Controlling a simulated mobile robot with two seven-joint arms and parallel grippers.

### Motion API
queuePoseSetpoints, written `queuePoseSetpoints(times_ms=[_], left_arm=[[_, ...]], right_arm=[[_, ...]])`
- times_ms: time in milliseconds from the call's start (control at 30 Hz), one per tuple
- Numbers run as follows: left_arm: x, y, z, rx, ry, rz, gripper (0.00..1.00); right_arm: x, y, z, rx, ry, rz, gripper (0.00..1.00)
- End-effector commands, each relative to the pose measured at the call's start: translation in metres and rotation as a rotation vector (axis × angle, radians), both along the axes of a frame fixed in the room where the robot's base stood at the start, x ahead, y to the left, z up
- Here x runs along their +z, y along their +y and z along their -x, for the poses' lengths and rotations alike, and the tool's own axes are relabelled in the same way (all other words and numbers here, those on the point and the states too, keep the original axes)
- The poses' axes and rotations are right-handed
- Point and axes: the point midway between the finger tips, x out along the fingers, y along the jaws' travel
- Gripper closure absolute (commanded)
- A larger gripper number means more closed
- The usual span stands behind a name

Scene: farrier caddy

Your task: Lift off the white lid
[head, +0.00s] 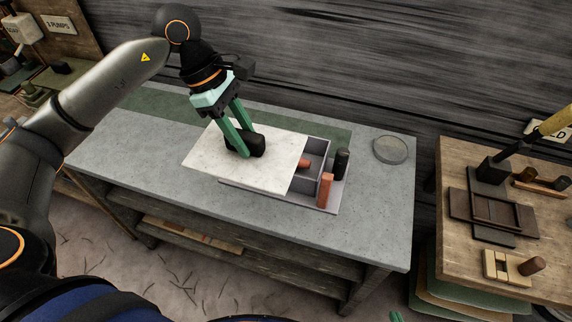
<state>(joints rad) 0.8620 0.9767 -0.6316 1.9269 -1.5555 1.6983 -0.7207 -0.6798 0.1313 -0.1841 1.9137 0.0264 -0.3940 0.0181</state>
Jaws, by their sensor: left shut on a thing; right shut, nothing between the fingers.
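The white lid (210,157) is a flat speckled plate with a black handle (258,146) on top. My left gripper (241,151) is shut on the black handle. The lid lies over the left and middle of a grey compartmented caddy (331,206) and reaches past its back left side. The caddy's right end is uncovered. A strip of the caddy shows below the lid's front edge; I cannot tell whether the lid touches it. Only a green tip of my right gripper (396,316) shows at the bottom edge, away from the lid.
The caddy's open end holds a red-brown block (325,189), a black cylinder (341,163) and a reddish piece (304,164). A round glass-like dish (390,150) lies on the grey bench (378,215) to the right. A wooden table (455,210) with tools stands further right.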

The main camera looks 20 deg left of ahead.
Motion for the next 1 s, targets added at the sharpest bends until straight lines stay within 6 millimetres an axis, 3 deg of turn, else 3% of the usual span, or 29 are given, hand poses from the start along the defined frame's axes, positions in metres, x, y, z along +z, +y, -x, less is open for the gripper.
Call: queuePoseSetpoints(times_ms=[1000], left_arm=[[-0.021, 0.0, 0.0, 0.0, -0.001, 0.0, 1.0]], right_arm=[[-0.02, 0.0, -0.001, 0.0, -0.002, 0.0, 1.0]])
